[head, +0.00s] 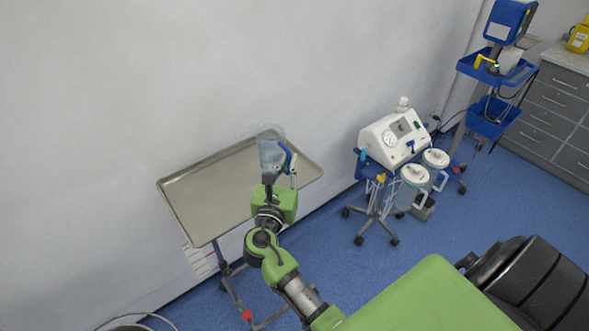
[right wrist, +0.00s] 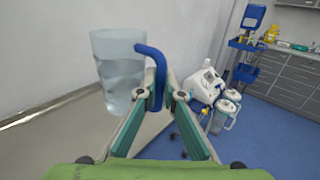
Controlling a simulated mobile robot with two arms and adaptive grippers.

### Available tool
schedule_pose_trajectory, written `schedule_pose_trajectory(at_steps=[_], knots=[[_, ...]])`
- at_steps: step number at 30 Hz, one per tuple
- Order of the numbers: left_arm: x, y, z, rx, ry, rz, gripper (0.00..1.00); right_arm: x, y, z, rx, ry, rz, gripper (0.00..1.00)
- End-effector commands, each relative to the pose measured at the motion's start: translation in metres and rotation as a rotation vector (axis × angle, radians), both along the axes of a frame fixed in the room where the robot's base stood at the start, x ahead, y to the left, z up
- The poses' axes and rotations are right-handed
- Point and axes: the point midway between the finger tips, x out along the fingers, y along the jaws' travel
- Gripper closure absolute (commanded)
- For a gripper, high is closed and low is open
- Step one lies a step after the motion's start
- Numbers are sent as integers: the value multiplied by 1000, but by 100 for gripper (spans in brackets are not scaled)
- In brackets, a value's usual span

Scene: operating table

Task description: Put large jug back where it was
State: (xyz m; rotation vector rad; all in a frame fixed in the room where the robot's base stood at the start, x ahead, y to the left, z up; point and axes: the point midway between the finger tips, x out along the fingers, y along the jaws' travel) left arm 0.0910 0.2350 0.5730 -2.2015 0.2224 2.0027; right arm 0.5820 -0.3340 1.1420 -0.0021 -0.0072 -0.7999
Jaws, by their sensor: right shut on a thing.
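The large jug (head: 270,148) is clear with a blue handle (head: 286,155). In the head view it appears over the far right part of the metal tray table (head: 205,207). My right gripper (head: 280,180) is shut on the jug's blue handle. In the right wrist view, the jug (right wrist: 118,72) is upright to the left of the fingers (right wrist: 163,100), and the handle passes between them. I cannot tell whether the jug's base touches the tray. My left gripper is not in view.
A white suction machine (head: 393,138) stands on a wheeled stand right of the tray, with two lidded canisters (head: 412,185). A blue trolley (head: 493,115) and grey drawers (head: 553,98) are farther right. Most of the tray's surface is bare.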

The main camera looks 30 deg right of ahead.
Motion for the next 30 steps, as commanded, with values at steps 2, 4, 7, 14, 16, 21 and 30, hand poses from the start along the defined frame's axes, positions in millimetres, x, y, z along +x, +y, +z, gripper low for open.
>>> schedule_pose_trajectory(at_steps=[2, 4, 7, 14, 16, 21, 30], knots=[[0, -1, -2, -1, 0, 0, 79, 13, -15, -8, -4, -1, 0, 100], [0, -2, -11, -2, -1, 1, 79, 23, -27, -18, -2, -2, 0, 100], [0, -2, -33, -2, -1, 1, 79, 31, -36, -39, -1, -2, 1, 100], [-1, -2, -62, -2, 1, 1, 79, 46, -54, -62, -1, -4, 1, 100], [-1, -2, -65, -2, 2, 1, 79, 48, -57, -65, 0, -3, 1, 100], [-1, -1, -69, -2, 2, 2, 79, 51, -59, -68, 0, -1, 2, 100], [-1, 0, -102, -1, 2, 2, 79, 55, -65, -98, 0, -1, 2, 100]])
